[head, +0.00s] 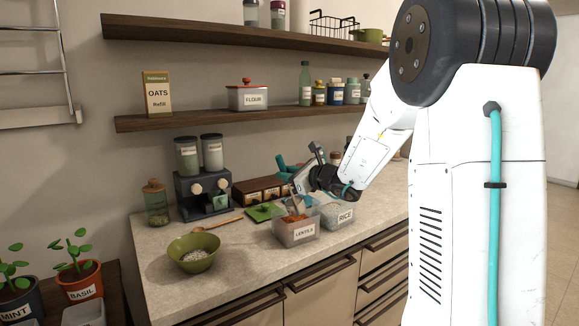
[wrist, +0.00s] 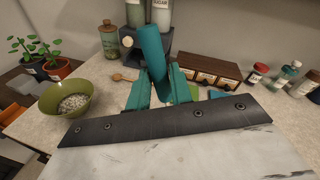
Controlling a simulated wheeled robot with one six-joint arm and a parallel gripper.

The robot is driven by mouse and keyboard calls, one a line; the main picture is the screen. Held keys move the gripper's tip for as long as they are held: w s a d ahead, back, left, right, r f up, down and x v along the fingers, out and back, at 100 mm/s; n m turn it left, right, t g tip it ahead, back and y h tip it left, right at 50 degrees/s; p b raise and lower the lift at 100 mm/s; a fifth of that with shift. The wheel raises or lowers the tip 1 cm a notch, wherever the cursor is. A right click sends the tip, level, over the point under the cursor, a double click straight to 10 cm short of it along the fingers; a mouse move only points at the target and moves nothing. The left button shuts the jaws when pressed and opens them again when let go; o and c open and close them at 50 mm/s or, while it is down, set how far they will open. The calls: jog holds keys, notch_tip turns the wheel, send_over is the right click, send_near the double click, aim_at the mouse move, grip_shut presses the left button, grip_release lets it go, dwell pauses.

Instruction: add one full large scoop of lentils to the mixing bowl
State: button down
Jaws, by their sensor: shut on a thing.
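The green mixing bowl (head: 194,262) stands on the left of the counter; the wrist view shows pale grains in the bowl (wrist: 47,103). The clear lentils bin (head: 297,236), labelled LENTILS and holding orange-brown lentils, stands at the counter's front edge. My gripper (head: 297,181) is above this bin. In the wrist view my gripper (wrist: 160,92) has its teal fingers shut on a teal handle (wrist: 152,50), which looks like a scoop's. A greyish scoop part (head: 294,204) seems to show low over the lentils; whether it holds any is unclear.
The rice bin (head: 341,215) stands right beside the lentils bin. A wooden spoon (head: 218,222), a green item (head: 264,212) and a grain dispenser (head: 203,194) are behind. A wooden box (wrist: 208,70) stands near the wall. Counter between bowl and lentils bin is clear.

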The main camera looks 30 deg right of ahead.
notch_tip(320, 180, down, 8)
jog(key=a, duration=0.2)
jog(key=shift+d+r+m+t, duration=0.75)
jog(key=shift+d+m, duration=1.05)
jog(key=shift+d, duration=1.4)
notch_tip(320, 180, up, 13)
jog(key=shift+s+d+y, duration=0.15)
jog(key=shift+s+y, duration=0.1)
jog(key=shift+y, duration=0.15)
